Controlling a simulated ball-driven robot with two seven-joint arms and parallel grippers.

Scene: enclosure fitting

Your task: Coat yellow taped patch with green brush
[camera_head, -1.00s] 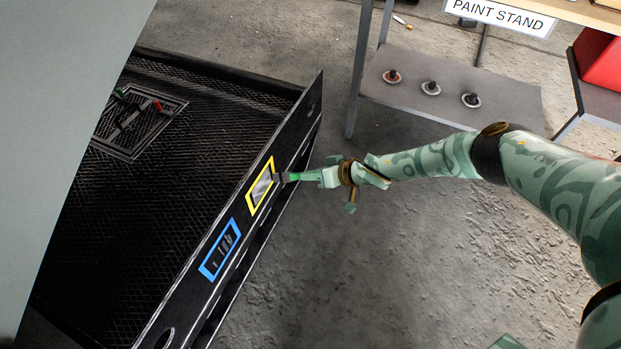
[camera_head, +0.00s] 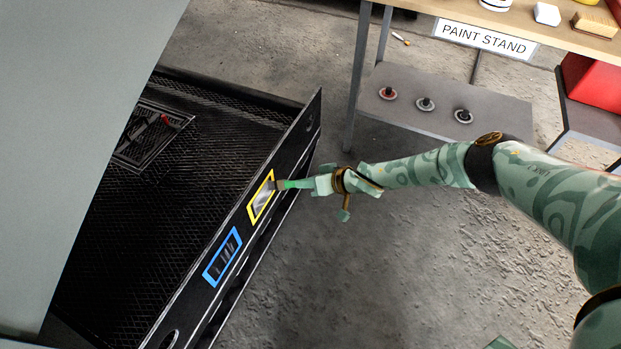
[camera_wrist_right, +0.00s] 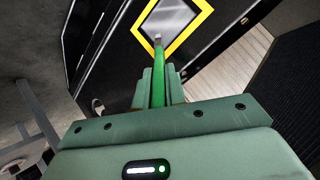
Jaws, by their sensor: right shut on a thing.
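The yellow taped patch (camera_head: 261,198) is on the side wall of the black enclosure (camera_head: 180,200). Inside its yellow border the surface is grey. It also shows at the top of the right wrist view (camera_wrist_right: 186,18). My right gripper (camera_head: 318,185) is shut on the green brush (camera_head: 295,184). The brush points left, and its tip lies over the upper part of the patch. In the right wrist view the green brush (camera_wrist_right: 160,88) runs up from my fingers to the patch's lower edge. I cannot tell whether the bristles touch. My left gripper is out of view.
A blue taped patch (camera_head: 222,257) with dark slots is on the same wall, below left. A recessed framed area (camera_head: 150,135) with a red part is inside the enclosure. The paint stand (camera_head: 575,28) and its grey lower shelf (camera_head: 450,95) stand at upper right.

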